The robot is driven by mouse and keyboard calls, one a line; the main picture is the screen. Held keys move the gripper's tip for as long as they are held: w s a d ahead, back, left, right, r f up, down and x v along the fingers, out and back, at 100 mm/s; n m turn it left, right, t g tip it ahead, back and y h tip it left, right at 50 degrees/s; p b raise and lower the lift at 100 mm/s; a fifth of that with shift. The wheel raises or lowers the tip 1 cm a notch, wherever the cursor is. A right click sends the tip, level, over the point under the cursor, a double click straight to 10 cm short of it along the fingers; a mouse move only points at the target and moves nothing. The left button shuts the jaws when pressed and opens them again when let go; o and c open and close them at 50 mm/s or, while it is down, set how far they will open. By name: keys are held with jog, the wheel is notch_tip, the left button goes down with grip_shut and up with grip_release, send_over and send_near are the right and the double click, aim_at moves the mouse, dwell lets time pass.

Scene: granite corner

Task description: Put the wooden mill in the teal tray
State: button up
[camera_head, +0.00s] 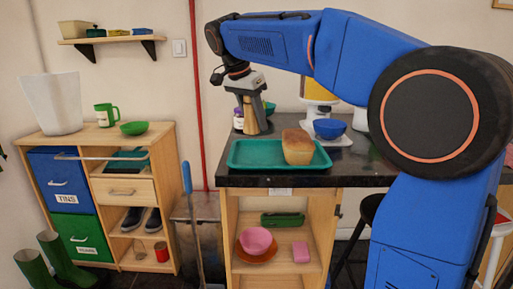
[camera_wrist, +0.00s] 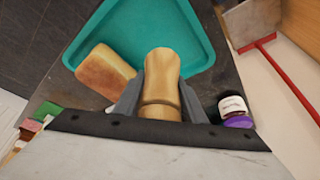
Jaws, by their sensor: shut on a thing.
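The wooden mill (camera_wrist: 161,82) is upright between the two fingers of my gripper (camera_wrist: 158,92) in the wrist view. My gripper (camera_head: 251,112) is shut on it. In the head view the mill (camera_head: 251,122) shows below the fingers, behind the teal tray. I cannot tell whether its base touches the counter. The teal tray (camera_head: 246,153) lies on the dark counter, in front of the mill. In the wrist view the tray (camera_wrist: 190,34) is beyond the mill's top end.
A bread loaf (camera_head: 298,147) sits at the tray's right end. A purple-capped jar (camera_head: 238,118) stands left of the mill. A blue bowl (camera_head: 330,129) is to the right, behind the loaf. The tray's left and middle parts are bare.

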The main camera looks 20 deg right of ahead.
aim_at(247, 118)
jog(key=shift+f, duration=3.9)
jog(key=shift+f, duration=0.15)
jog(key=o, duration=1.1)
jog(key=shift+o, duration=0.2)
jog(key=v, duration=1.2)
jog(key=shift+s, duration=0.15)
